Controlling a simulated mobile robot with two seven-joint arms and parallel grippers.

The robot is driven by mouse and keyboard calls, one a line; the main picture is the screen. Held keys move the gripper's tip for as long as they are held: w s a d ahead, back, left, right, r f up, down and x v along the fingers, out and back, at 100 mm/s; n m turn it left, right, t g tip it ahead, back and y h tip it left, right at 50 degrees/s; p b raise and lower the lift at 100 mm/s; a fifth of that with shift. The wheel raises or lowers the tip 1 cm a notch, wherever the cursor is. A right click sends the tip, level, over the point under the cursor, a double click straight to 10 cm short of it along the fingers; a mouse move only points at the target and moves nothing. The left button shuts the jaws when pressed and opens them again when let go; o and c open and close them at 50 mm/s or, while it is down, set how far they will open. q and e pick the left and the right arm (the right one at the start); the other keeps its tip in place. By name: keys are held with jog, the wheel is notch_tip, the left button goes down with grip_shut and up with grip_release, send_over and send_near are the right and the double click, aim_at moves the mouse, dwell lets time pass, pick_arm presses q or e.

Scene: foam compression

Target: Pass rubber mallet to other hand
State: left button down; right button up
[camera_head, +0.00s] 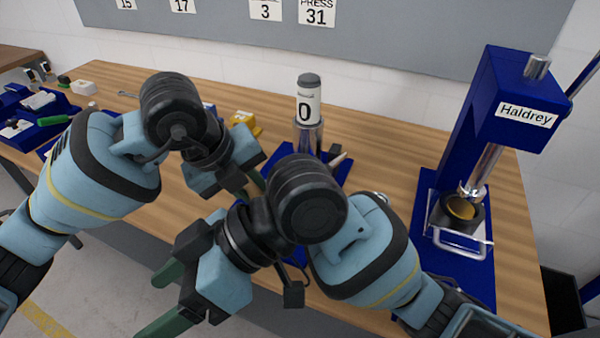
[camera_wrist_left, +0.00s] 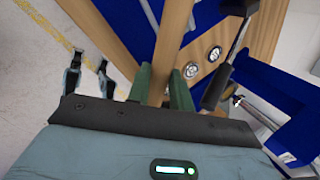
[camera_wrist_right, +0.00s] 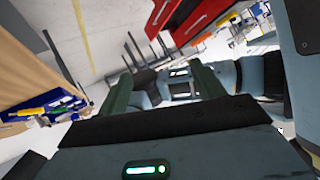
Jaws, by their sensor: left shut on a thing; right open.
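My left gripper (camera_head: 256,181) is over the table near its front middle, partly hidden behind my right arm. In the left wrist view its green fingers (camera_wrist_left: 161,78) are shut on a wooden handle (camera_wrist_left: 167,50), taken to be the rubber mallet's. The handle runs up out of that view; I cannot make out the mallet head for sure. My right gripper (camera_head: 152,304) is in front of the table edge, low in the head view, pointing left. It is open, and the right wrist view shows nothing between its fingers (camera_wrist_right: 162,75).
A blue press (camera_head: 515,85) marked Haldrey stands at the right with a dark ring cup (camera_head: 455,215). A post with a cylinder marked 0 (camera_head: 308,107) stands behind my arms on a blue base. Blue trays (camera_head: 40,125) with small items are at the far left.

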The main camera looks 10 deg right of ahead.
jog(key=w+d+r+n+t+h, duration=0.25)
jog(key=w+d, duration=0.25)
jog(key=d, duration=0.3)
jog(key=w+d+r+n+t+h, duration=0.2)
jog(key=w+d+r+n+h, duration=0.2)
jog(key=w+d, duration=0.3)
jog(key=shift+m, duration=0.25)
jog(key=x, duration=0.7)
jog(key=s+x, duration=0.1)
jog(key=x, duration=0.3)
jog(key=shift+w+d+f, duration=0.1)
jog(key=shift+d+f, duration=0.1)
jog(key=shift+f, duration=0.25)
jog(key=shift+c, duration=0.5)
jog(key=c, duration=1.2)
pick_arm(q)
jog(key=c, duration=1.2)
grip_release()
pick_arm(e)
jog(key=shift+r, duration=0.1)
jog(key=shift+c, duration=0.3)
pick_arm(q)
jog(key=shift+o, duration=0.2)
